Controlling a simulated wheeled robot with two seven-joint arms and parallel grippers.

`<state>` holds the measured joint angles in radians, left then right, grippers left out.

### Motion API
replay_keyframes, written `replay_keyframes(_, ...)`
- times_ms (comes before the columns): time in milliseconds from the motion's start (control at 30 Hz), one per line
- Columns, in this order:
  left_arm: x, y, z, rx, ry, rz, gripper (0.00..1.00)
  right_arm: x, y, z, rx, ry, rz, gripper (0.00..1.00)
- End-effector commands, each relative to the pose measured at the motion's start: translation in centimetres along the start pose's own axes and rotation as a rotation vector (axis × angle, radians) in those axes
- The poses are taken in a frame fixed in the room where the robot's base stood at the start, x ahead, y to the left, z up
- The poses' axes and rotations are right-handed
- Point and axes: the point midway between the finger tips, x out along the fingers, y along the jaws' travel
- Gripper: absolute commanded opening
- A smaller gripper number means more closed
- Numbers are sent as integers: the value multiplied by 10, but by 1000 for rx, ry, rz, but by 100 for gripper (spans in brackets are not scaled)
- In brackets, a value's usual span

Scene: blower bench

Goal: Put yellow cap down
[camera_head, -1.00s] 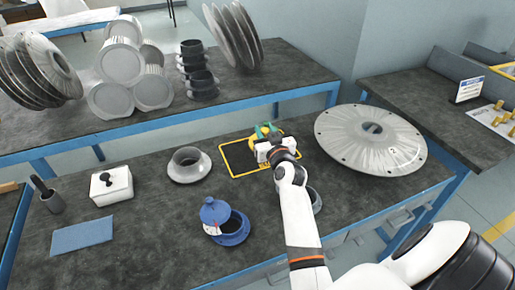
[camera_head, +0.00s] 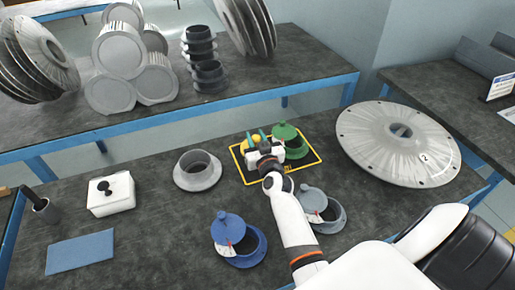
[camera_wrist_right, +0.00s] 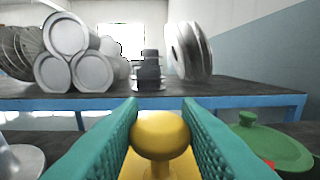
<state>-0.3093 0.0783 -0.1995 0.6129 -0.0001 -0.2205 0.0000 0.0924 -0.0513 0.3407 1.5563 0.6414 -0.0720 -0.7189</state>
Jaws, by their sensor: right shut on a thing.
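A yellow cap (camera_head: 247,145) with a round knob is held by my right gripper (camera_head: 263,138). In the right wrist view the yellow knob (camera_wrist_right: 160,135) sits between the teal fingers, which are shut on it. The gripper is over the yellow-edged black mat (camera_head: 312,165), at its back left part. I cannot tell whether the cap touches the mat. A green flanged pot with a green lid (camera_head: 287,132) stands just right of the gripper; the green lid (camera_wrist_right: 255,140) also shows at the right of the wrist view. My left gripper is not in view.
A grey collar (camera_head: 197,171) stands left of the mat. A blue lidded pot (camera_head: 237,238) and a grey lidded pot (camera_head: 322,210) are in front. A large grey disc (camera_head: 395,145) lies right. A white box (camera_head: 111,195) and blue cloth (camera_head: 80,252) are left.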

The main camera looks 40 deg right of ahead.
Motion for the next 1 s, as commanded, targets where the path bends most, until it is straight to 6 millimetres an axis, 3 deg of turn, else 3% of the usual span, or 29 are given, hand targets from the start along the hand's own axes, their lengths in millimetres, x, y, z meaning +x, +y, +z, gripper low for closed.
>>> replay_keyframes(233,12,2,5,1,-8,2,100,0,0,-35,-3,1,1,4)
replay_keyframes(667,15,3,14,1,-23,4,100,0,0,-41,0,0,0,4)
replay_keyframes(700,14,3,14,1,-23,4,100,0,0,-40,0,1,0,35)
replay_keyframes(800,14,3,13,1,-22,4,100,0,0,-40,0,1,0,52)
replay_keyframes(1000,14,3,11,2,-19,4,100,0,0,-40,0,1,0,52)
